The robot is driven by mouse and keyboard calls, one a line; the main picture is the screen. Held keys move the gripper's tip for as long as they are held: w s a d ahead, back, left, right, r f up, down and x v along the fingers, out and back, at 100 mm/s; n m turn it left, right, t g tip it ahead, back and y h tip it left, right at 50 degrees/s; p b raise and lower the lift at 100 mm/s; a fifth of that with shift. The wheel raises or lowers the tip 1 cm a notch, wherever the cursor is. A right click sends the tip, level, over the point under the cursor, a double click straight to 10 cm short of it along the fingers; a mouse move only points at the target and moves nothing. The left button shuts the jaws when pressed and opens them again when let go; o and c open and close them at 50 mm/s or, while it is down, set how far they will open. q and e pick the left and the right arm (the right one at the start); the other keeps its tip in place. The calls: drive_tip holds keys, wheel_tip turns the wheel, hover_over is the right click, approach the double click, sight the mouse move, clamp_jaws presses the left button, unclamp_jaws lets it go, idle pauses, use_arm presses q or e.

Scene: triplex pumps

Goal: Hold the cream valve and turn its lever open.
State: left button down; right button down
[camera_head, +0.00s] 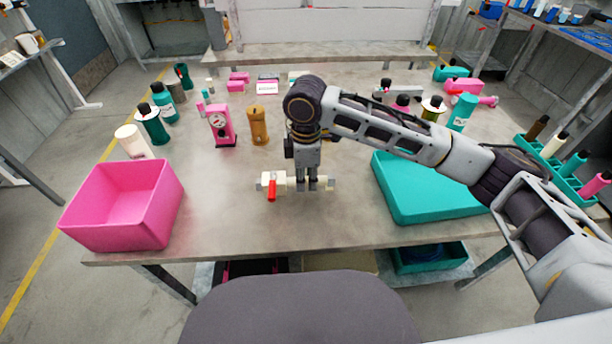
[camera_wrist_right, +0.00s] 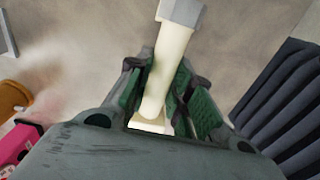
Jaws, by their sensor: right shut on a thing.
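The cream valve (camera_head: 283,181) lies on the grey table near its front edge, with its red lever (camera_head: 272,189) at its left part, pointing toward the front. My right gripper (camera_head: 314,186) comes down from above and is shut on the valve's right-hand pipe section. In the right wrist view the cream pipe (camera_wrist_right: 168,60) runs between the green-padded fingers (camera_wrist_right: 172,100), with a grey end piece (camera_wrist_right: 182,12) beyond them. The lever is not visible in the wrist view. My left gripper is not in view.
A pink bin (camera_head: 125,205) stands at the left front and a teal tray (camera_head: 425,190) at the right. A pink gauge device (camera_head: 221,125) and an orange bottle (camera_head: 259,126) stand behind the valve. The table just left of the valve is clear.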

drive_tip(key=shift+f, duration=1.45)
idle(0.6)
idle(1.0)
